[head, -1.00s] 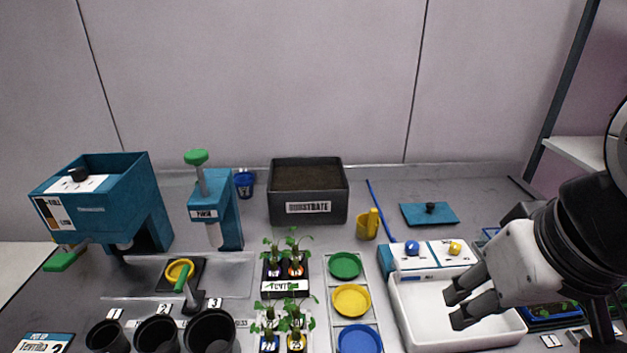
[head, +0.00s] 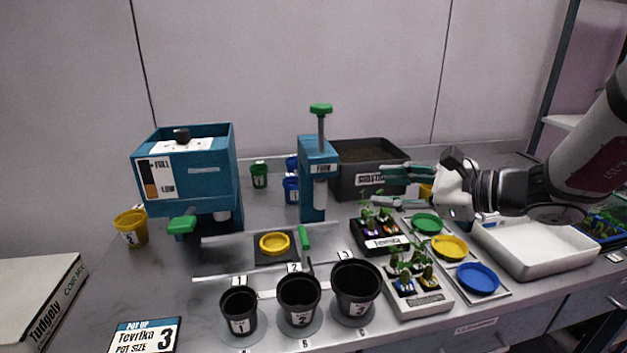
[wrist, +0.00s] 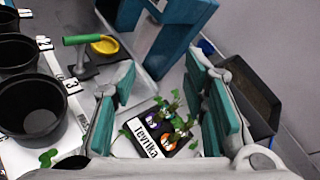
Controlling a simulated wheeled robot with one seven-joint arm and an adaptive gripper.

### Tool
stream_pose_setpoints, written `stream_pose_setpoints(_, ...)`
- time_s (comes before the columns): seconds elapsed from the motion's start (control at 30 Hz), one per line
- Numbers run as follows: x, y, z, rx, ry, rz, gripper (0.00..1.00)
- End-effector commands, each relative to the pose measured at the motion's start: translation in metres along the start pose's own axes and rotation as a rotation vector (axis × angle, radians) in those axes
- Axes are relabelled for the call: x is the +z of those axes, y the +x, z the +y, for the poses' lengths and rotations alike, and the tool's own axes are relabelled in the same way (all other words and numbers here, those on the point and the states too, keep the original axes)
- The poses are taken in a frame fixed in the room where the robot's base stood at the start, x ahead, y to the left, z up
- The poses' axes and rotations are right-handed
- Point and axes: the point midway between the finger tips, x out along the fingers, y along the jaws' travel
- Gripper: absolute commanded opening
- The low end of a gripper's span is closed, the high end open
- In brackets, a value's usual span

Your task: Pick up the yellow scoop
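The yellow scoop (head: 426,191) stands on the bench to the right of the substrate box (head: 350,181). In the head view my gripper hides most of it, and only a small yellow part shows. I do not see it in the wrist view. My gripper (head: 372,188) points left in front of the substrate box, above the Tevrika plant tray (head: 384,247). In the wrist view its teal fingers (wrist: 163,85) are wide apart with nothing between them, and the seedlings show beyond.
A blue press (head: 318,180) stands left of the gripper. Black pots (head: 299,300) line the front. Green, yellow and blue dishes (head: 477,279) and a white tray (head: 540,262) are at right. A yellow cup (head: 130,228) stands far left.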

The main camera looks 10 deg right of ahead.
Motion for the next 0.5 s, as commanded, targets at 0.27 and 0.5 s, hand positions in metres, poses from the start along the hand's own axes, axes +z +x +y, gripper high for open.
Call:
stream_pose_setpoints(0.27, -0.160, -0.056, -0.121, -0.580, 0.467, -0.076, 0.40)
stream_pose_setpoints(0.5, -0.204, -0.085, -0.146, -0.746, 0.565, -0.100, 0.40)
